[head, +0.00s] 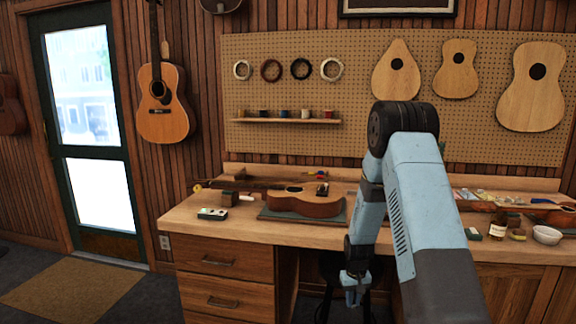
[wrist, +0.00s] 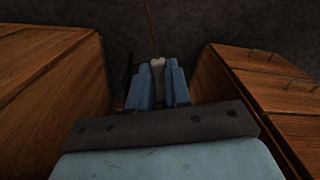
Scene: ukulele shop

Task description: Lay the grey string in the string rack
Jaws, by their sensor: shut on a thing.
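My gripper (head: 354,296) hangs low in front of the workbench, beside the drawers in the head view. In the wrist view my gripper (wrist: 158,78) points down over the dark floor, its two blue fingers shut on a pale grey piece (wrist: 157,63). This looks like the grey string; its lower part is hidden between the fingers. A thin line runs up the picture beyond it. I cannot tell for sure which object is the string rack; a dark wooden block (head: 229,198) stands on the bench's left part, beside long thin rods.
A dark stool (head: 325,264) stands beneath, near my gripper. Drawers (head: 222,262) are left.

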